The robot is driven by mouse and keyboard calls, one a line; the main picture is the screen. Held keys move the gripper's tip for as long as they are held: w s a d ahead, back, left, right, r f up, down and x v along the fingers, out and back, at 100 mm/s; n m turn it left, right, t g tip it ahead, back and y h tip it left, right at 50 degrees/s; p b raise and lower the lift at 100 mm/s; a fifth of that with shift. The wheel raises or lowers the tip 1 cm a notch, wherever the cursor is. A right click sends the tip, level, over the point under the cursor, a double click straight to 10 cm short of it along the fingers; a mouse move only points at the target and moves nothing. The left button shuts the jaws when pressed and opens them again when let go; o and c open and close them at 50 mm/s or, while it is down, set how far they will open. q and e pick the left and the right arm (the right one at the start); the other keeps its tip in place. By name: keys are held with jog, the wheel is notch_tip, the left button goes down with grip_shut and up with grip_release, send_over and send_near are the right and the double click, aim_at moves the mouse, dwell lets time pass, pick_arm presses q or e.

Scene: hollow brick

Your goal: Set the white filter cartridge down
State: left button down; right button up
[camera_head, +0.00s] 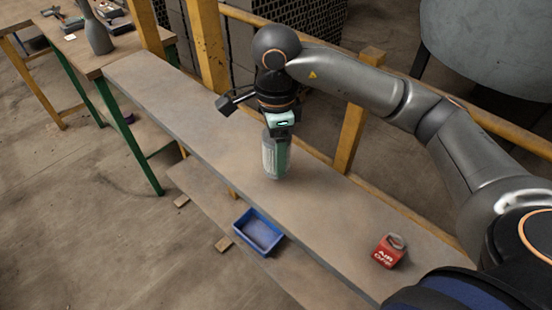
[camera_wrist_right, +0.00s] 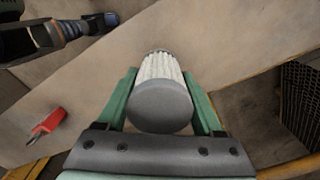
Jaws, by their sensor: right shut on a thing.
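The white filter cartridge (camera_head: 268,155) stands about upright over the middle of the long bench top (camera_head: 325,205). In the right wrist view its ribbed white side and round grey end cap show (camera_wrist_right: 160,105). My right gripper (camera_head: 277,148) comes down from above and is shut on the cartridge, with a green finger on each side of it, as the right wrist view also shows (camera_wrist_right: 160,78). The cartridge's lower end is at or very close to the bench top; I cannot tell whether it touches. My left gripper is not in view.
A red block with a grey ring (camera_head: 389,253) sits on the bench at the right. A blue bin (camera_head: 259,232) is on a lower board in front. A yellow rail and posts (camera_head: 352,130) run behind the bench. The bench top left of the cartridge is clear.

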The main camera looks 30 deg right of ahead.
jog(key=shift+f, duration=1.35)
jog(key=shift+f, duration=0.1)
jog(key=shift+f, duration=0.1)
jog(key=o, duration=1.4)
jog(key=shift+o, duration=0.2)
notch_tip(320, 180, up, 12)
jog(key=shift+r+p, duration=0.25)
jog(key=shift+p, duration=0.05)
jog(key=shift+s, duration=0.1)
